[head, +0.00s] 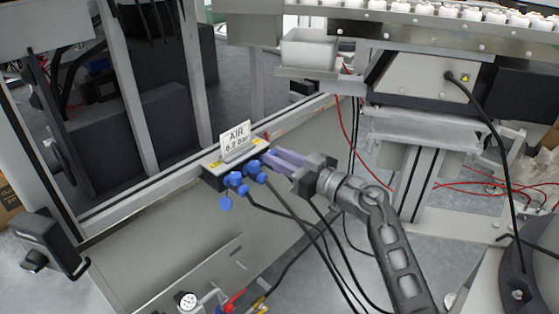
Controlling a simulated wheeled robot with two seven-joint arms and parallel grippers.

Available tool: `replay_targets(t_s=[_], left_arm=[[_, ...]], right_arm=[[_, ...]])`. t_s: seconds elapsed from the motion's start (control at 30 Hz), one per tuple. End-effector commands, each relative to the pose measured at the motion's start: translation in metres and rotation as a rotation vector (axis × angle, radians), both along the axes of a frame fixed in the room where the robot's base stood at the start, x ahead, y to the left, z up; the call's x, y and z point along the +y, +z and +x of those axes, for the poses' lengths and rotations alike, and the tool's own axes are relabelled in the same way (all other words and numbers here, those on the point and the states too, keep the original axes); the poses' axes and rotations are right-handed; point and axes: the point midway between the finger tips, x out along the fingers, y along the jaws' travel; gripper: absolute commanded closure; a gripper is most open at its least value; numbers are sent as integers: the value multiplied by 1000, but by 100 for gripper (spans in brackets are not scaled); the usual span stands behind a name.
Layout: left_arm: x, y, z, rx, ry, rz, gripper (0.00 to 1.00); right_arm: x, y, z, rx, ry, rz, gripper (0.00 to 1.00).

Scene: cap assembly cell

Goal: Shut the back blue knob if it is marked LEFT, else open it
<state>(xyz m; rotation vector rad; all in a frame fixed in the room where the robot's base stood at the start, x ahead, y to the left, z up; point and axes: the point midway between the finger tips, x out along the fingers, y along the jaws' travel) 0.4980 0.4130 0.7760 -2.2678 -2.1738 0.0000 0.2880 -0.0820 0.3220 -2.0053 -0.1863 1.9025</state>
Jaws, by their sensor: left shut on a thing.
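A black valve block (212,180) with several blue knobs sits on the grey frame rail. It carries a small white sign (236,139) reading "AIR 6.2 bar". My left gripper (265,161) has purple fingers and reaches the block from the right. It is shut on the back blue knob (253,166), which the fingers partly hide. Other blue knobs (233,179) stand nearer the front, and one blue part (225,203) hangs lower. Small yellow labels lie on the block's top, but their lettering is too small to read. My right gripper is not in view.
Black hoses (285,213) run from the block down to the right. A pressure gauge (187,300) and a red handle (235,299) are at the bottom. Frame posts (133,90) stand behind on the left. A conveyor with white caps (470,14) is at the top right.

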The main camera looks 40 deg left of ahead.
Motion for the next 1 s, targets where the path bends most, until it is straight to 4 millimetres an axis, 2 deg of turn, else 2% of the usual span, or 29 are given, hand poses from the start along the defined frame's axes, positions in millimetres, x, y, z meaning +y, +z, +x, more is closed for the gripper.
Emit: replay_targets(t_s=[0.1,0.33,0.7,1.0], left_arm=[[-1,-4,-3,-4,-85,-4,100],[1,-2,-8,-4,-278,-6,100],[5,0,-14,-2,-544,-9,100],[5,-1,-14,1,-634,-2,100]], right_arm=[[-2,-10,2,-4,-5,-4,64],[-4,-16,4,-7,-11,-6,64],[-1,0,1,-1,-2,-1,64],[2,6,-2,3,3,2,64]])
